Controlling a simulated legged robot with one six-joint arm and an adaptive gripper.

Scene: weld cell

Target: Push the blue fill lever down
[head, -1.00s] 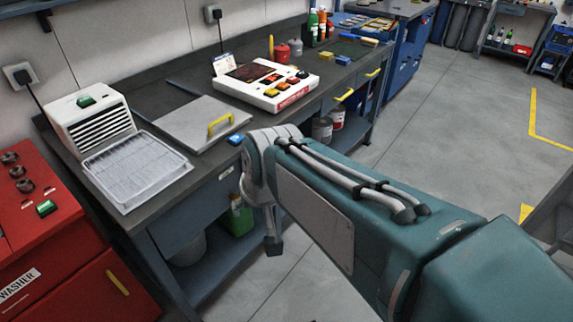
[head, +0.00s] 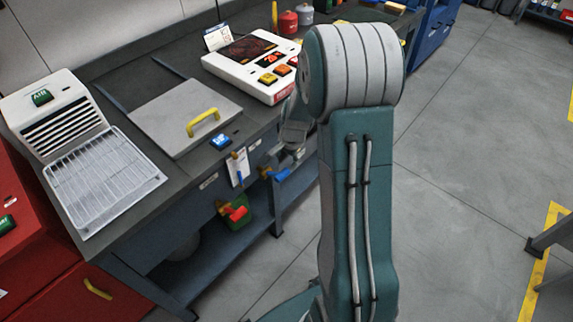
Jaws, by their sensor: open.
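On the front of the grey workbench (head: 75,235) are small brass-coloured valves with coloured levers. One blue lever (head: 281,174) sticks out to the right, roughly level. Another thin blue lever (head: 240,178) hangs down beside a white tag. I cannot read the labels, so I cannot tell which one is the fill lever. My gripper (head: 294,148) is beside the bench front, just above the right-hand blue lever in the picture. It is partly hidden behind my arm. It looks open and holds nothing that I can see. Whether it touches the lever is unclear.
A red lever (head: 237,213) sits lower left on the bench front. On the bench are a plate with a yellow handle (head: 203,121), a blue button (head: 220,142), a white control box (head: 236,73) and a wire tray (head: 103,179).

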